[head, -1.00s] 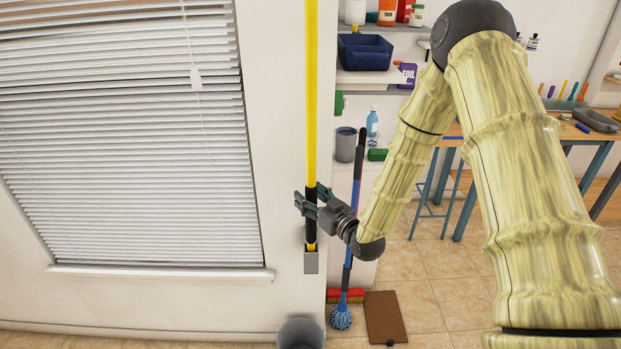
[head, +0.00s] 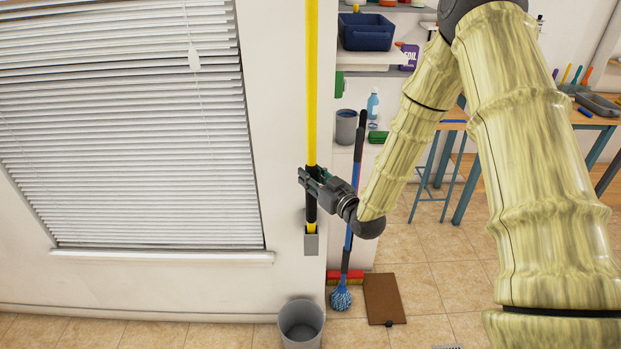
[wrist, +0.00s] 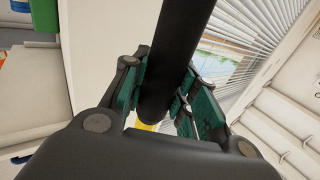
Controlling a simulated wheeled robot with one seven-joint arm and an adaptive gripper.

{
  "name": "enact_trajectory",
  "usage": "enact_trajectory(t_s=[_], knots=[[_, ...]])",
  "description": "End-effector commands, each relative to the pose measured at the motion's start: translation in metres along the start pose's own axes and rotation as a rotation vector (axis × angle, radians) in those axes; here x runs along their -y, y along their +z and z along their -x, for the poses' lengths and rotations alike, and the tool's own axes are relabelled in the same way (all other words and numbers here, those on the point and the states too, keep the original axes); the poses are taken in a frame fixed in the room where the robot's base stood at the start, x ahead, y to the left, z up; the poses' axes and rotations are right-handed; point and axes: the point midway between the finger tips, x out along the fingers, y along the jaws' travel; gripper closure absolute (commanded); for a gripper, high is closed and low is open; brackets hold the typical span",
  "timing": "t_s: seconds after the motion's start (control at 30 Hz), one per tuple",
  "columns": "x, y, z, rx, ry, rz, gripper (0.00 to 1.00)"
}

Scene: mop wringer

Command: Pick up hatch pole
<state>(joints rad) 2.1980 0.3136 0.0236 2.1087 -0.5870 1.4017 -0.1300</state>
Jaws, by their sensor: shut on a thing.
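The hatch pole (head: 312,110) is a long yellow pole with a black grip section low down. It stands upright against the white wall, its lower end at a small grey wall bracket (head: 311,243). My gripper (head: 311,184) is shut on the black grip section, a little above the bracket. In the wrist view the black section of the pole (wrist: 180,60) runs between the green-padded fingers of my gripper (wrist: 170,95), with a bit of yellow beyond. The pole's top is out of view. Whether its lower end sits inside the bracket is hard to tell.
A blue-handled mop (head: 341,297) leans just right of the pole, beside a red broom head and a brown board (head: 384,299). A grey bin (head: 301,322) stands on the floor below. A window with blinds (head: 130,130) is at left. Shelves (head: 372,82) and a workbench are at right.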

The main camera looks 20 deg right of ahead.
Motion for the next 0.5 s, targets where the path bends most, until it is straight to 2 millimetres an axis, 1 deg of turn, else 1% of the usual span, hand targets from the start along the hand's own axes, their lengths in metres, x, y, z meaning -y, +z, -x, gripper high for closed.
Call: enact_trajectory(t_s=[0.03,0.17,0.5], knots=[[0.0,-0.006,-0.001,-0.005,0.0,0.001,1.0],[0.0,-0.022,0.0,-0.004,0.0,0.001,1.0],[0.0,-0.075,0.0,-0.005,0.0,0.002,1.0]])
